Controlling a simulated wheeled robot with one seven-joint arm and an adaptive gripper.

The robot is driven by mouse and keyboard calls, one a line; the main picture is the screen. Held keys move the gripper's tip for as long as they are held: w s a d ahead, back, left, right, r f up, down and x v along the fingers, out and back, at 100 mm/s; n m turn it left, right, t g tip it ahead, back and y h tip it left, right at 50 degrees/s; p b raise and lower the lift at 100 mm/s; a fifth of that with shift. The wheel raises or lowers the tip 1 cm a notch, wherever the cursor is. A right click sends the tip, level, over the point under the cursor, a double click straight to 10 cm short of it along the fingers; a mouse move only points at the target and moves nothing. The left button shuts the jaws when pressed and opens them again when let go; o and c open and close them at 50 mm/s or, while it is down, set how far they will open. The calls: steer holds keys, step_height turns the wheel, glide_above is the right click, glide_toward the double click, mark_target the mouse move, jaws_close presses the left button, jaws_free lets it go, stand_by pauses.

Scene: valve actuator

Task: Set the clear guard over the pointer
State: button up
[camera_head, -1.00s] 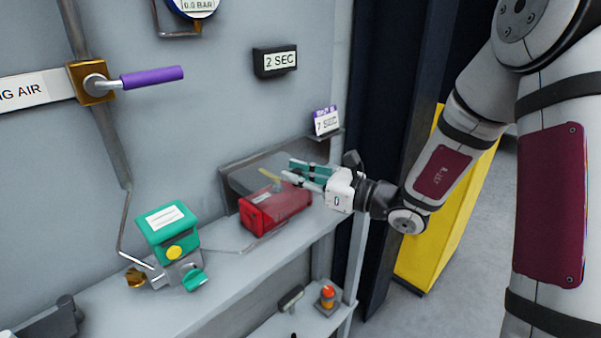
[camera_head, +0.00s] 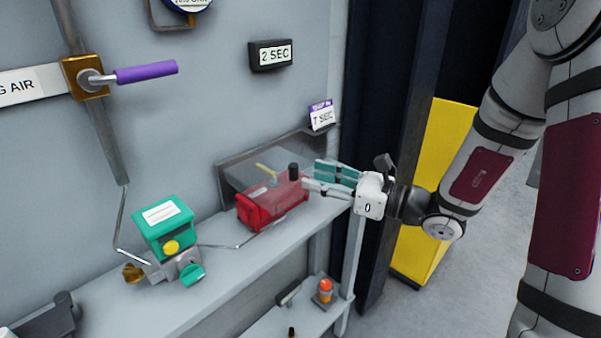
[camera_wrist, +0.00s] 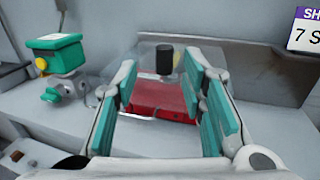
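The red actuator (camera_head: 272,205) sits on the shelf, with the yellow pointer (camera_head: 266,169) on top. The clear guard (camera_head: 282,184) is faint and appears to stand around the pointer on the actuator; its lower edge is hard to make out. Its black knob (camera_head: 293,172) stands upright. My gripper (camera_head: 310,178) is just right of the knob, apart from it. In the wrist view the teal-padded fingers (camera_wrist: 168,92) are spread and empty, with the knob (camera_wrist: 164,60) beyond their tips and the red actuator (camera_wrist: 160,100) behind and below.
A green unit (camera_head: 163,225) with a yellow knob is left on the shelf (camera_head: 200,285), linked by a thin line. A "7 SEC" card (camera_head: 321,116) stands at the right. An orange-topped button (camera_head: 325,288) is on the lower shelf.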

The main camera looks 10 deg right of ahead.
steer(key=v, duration=0.5)
stand_by(0.3)
steer(key=s+a+r+n+g+h+p, duration=0.1)
steer(key=s+a+n+g, duration=0.25)
steer(key=s+n, duration=0.2)
steer(key=s+a+r+n+g+h, duration=0.1)
steer(key=s+a+n+g+h, duration=0.15)
steer(key=s+n+g, duration=0.35)
steer(key=s+a+r+n+g+h+p, duration=0.1)
steer(key=s+a+n+g, duration=0.2)
steer(key=s, duration=0.5)
steer(key=s+d+r+n+t+h, duration=0.2)
steer(key=s+d+n+h, duration=0.1)
steer(key=d+n+h, duration=0.1)
steer(key=s+d+r+n+t+h+p, duration=0.1)
steer(key=s+d+r+n+t+h, duration=0.2)
steer(key=d+n+h, duration=0.2)
steer(key=shift+s+d+n, duration=0.25)
steer(key=shift+d+n, duration=0.75)
steer(key=shift+n, duration=0.15)
steer(key=shift+h, duration=0.25)
